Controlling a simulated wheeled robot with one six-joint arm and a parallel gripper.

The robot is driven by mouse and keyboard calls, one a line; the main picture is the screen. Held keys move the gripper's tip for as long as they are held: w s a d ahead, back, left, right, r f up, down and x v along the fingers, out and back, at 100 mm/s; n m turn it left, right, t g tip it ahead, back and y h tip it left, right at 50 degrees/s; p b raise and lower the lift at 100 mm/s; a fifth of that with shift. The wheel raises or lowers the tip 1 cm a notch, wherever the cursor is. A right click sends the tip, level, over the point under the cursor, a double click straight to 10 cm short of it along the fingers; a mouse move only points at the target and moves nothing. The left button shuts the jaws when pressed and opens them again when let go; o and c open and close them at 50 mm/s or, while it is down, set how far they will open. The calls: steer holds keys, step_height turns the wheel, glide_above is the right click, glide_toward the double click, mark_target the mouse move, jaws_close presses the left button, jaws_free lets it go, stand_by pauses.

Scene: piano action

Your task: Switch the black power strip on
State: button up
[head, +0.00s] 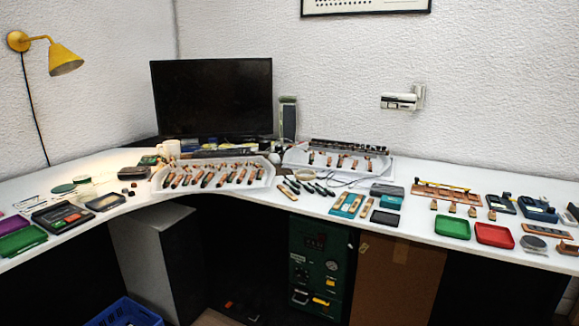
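I cannot pick out the black power strip for certain. A dark object with small reddish spots (242,310) lies low in the shadow under the desk, in the head view. It may be the strip, but it is too dark and small to tell, and no switch state can be read. A long dark bar (225,153) also lies on the desk behind the left tray, below the monitor; what it is cannot be told. My gripper is not in view.
The white corner desk (130,207) carries trays of wooden piano parts, tools and a monitor (212,100). Below it stand a green machine (318,270), a brown panel (398,280), a grey cabinet (150,260) and a blue crate (125,313). The space under the corner is dark.

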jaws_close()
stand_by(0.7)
